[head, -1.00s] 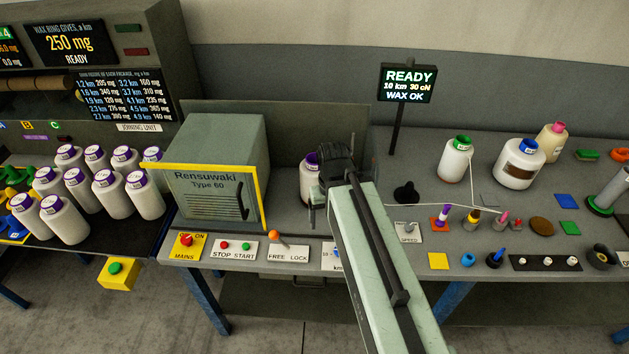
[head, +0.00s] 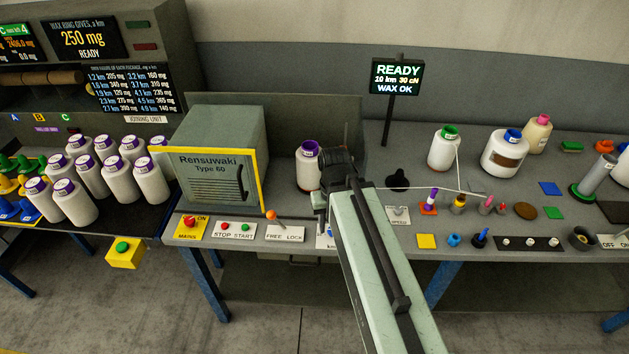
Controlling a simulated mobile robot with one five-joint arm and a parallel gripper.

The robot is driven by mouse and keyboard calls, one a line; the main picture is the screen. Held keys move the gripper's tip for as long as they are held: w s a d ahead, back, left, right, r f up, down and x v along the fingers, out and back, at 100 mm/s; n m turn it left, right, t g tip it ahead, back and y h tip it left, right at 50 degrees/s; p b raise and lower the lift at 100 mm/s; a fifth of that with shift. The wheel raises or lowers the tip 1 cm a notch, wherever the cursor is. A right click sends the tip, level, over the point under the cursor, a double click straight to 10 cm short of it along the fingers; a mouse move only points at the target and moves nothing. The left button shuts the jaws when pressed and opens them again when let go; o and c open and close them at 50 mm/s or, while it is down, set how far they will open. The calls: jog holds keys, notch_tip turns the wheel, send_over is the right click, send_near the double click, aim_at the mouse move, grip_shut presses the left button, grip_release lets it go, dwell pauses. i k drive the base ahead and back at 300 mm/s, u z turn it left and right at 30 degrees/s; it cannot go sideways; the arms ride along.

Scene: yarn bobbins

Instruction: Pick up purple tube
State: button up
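A white yarn bobbin on a purple tube (head: 309,165) stands upright on the grey bench, right of the Rensuwaki machine. Only the purple top of its tube shows above the yarn. My gripper (head: 327,212) is in front of it and to its right, low over the bench's front part. The dark wrist overlaps the bobbin's right edge in the picture; I cannot tell whether they touch. The fingertips are small and partly hidden by my arm, so their opening is unclear. Several more purple-topped bobbins (head: 120,180) stand at the left.
The Rensuwaki machine (head: 213,155) stands close left of the bobbin. Switch plates line the bench front. A READY sign (head: 397,77) stands behind. A green-topped bobbin (head: 445,148), a blue-topped bobbin (head: 505,153) and small parts fill the right side, with a thread across.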

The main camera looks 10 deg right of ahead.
aim_at(309, 175)
jog(key=u, duration=0.05)
jog(key=k, duration=0.15)
jog(key=z, duration=2.4)
jog(key=k, duration=2.2)
jog(key=u, duration=2.5)
jog(key=i, duration=1.1)
